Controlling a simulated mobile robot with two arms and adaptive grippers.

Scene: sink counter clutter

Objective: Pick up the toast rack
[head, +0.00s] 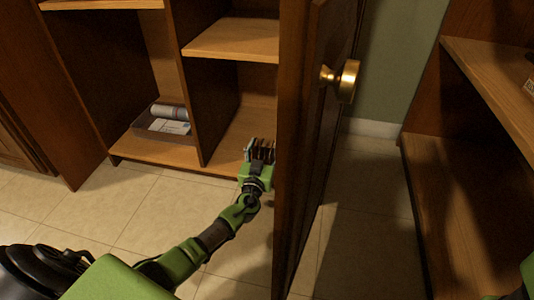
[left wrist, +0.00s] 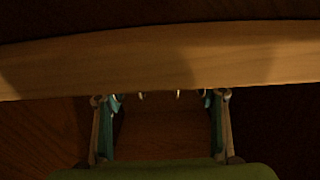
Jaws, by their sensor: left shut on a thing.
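My left gripper (head: 260,150) is low at the lower compartment of the wooden cabinet, beside the door. It is shut on a small dark brown slatted thing (head: 263,154), which looks like the toast rack. Its lower part is hidden by the gripper. In the left wrist view my left gripper's fingers (left wrist: 161,103) stand wide apart on either side of a dim brown shape (left wrist: 163,130) with small bright glints at its top edge; its outline is too dark to make out. My right gripper is not in view.
The open cabinet door (head: 305,130) with a brass knob (head: 346,80) stands just right of my left gripper. A grey tray (head: 148,125) with a rolled item sits in the left compartment. A middle shelf (head: 235,40) is above. Another wooden unit (head: 480,170) is at right.

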